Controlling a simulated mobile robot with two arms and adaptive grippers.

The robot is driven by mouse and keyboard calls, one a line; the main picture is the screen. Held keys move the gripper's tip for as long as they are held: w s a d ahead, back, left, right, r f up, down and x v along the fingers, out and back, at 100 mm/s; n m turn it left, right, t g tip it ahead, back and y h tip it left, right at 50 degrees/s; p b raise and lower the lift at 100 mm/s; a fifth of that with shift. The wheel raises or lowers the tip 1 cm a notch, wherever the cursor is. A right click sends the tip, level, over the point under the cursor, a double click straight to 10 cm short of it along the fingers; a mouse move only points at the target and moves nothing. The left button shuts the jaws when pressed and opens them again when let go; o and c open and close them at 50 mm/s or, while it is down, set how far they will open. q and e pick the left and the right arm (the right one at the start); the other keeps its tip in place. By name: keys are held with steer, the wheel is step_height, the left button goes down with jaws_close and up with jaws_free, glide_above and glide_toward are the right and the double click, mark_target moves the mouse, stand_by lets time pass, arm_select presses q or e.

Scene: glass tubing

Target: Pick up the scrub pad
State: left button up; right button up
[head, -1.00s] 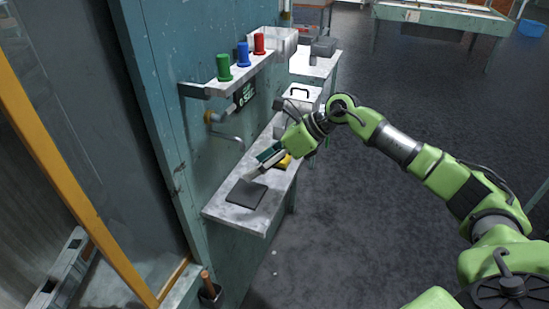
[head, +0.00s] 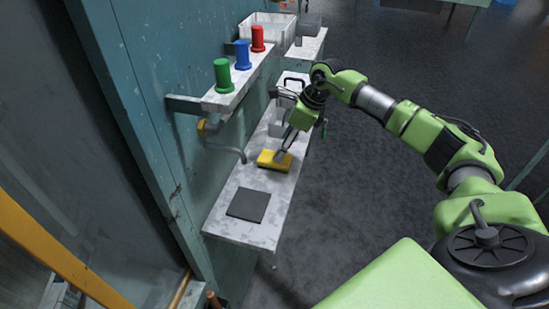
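The scrub pad, a yellow block (head: 268,160), lies on the narrow grey shelf along the wall. My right gripper (head: 283,154) points down at its right part, with the fingertips at or just over the pad. The fingers are small and partly hidden by the green gripper body, so I cannot tell whether they are open or closed on the pad. The pad seems to rest on the shelf. My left gripper is out of view.
A dark square mat (head: 248,206) lies on the near shelf (head: 236,231). A bent metal spout (head: 228,148) juts from the wall. Green (head: 222,76), blue (head: 242,54) and red (head: 257,39) bottle-like items stand on an upper ledge. Open floor is at right.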

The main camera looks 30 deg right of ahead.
steer(key=shift+x, duration=0.95)
steer(key=shift+w+f+p, duration=0.15)
steer(key=shift+f+p, duration=0.1)
steer(key=shift+p, duration=0.05)
steer(key=p+x, duration=0.2)
steer(key=x, duration=0.2)
steer(key=shift+a+f, duration=0.1)
steer(key=shift+f, duration=0.05)
steer(key=shift+w+f, duration=0.15)
steer(key=shift+f, duration=0.05)
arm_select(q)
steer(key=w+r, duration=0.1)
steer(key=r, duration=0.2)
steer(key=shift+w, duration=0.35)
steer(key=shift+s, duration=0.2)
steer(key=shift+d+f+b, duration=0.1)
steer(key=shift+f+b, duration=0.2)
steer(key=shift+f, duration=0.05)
arm_select(e)
steer(key=shift+f, duration=0.25)
steer(key=c, duration=1.2)
